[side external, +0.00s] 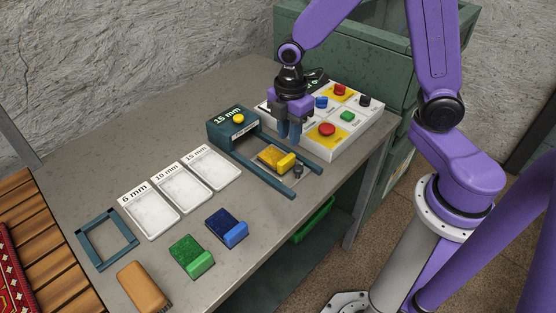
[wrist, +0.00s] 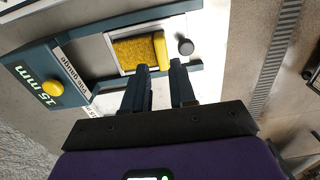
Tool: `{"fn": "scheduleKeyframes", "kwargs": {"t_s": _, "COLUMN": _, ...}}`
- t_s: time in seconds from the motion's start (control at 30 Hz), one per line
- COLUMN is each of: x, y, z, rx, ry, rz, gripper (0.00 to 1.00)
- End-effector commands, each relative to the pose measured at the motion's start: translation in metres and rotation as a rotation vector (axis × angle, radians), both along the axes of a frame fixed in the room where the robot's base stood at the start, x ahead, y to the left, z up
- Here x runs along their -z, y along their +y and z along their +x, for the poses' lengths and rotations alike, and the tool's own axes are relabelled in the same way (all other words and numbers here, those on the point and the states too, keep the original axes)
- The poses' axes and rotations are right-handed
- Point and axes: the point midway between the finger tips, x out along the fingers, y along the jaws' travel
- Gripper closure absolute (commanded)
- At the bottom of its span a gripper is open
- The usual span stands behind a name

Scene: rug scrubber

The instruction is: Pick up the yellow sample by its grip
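The yellow sample (side external: 271,156) is a fuzzy pad with a smooth yellow bar grip (side external: 286,164) along one edge. It lies on the light plate of the teal 15 mm pile gauge (side external: 231,125), between the gauge's two rails. In the wrist view the sample (wrist: 130,56) and its grip (wrist: 160,47) are in plain sight. My gripper (side external: 289,139) is above the table, close to the sample. In the wrist view my gripper's two fingertips (wrist: 162,67) are apart with nothing between them, and they appear just short of the grip's near end.
A dark knob (side external: 298,171) stands beside the grip, and a white button panel (side external: 352,128) is behind my gripper. White trays (side external: 181,188) marked 6, 10 and 15 mm, a blue sample (side external: 226,229), a green sample (side external: 190,257), a teal frame (side external: 107,238) and a brown block (side external: 143,286) lie left.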

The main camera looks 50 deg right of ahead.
Motion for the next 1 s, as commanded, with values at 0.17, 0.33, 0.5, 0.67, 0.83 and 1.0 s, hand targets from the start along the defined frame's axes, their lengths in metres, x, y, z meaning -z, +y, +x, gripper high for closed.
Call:
{"fn": "scheduleKeyframes", "kwargs": {"t_s": 0.17, "x": 0.015, "y": 0.0, "z": 0.0, "rx": -0.001, "ry": 0.001, "rz": 0.0, "gripper": 0.74}}
{"fn": "scheduleKeyframes", "kwargs": {"t_s": 0.33, "x": 0.023, "y": 0.002, "z": -0.001, "rx": -0.001, "ry": 0.001, "rz": -0.001, "gripper": 0.74}}
{"fn": "scheduleKeyframes", "kwargs": {"t_s": 0.5, "x": 0.043, "y": 0.007, "z": -0.002, "rx": 0.0, "ry": 0.004, "rz": -0.002, "gripper": 0.74}}
{"fn": "scheduleKeyframes", "kwargs": {"t_s": 0.67, "x": 0.061, "y": 0.009, "z": -0.002, "rx": 0.0, "ry": 0.004, "rz": -0.002, "gripper": 0.74}}
{"fn": "scheduleKeyframes", "kwargs": {"t_s": 0.83, "x": 0.069, "y": 0.009, "z": -0.002, "rx": 0.001, "ry": 0.002, "rz": 0.0, "gripper": 0.74}}
{"fn": "scheduleKeyframes", "kwargs": {"t_s": 1.0, "x": 0.069, "y": 0.009, "z": -0.001, "rx": 0.001, "ry": 0.0, "rz": 0.001, "gripper": 0.74}}
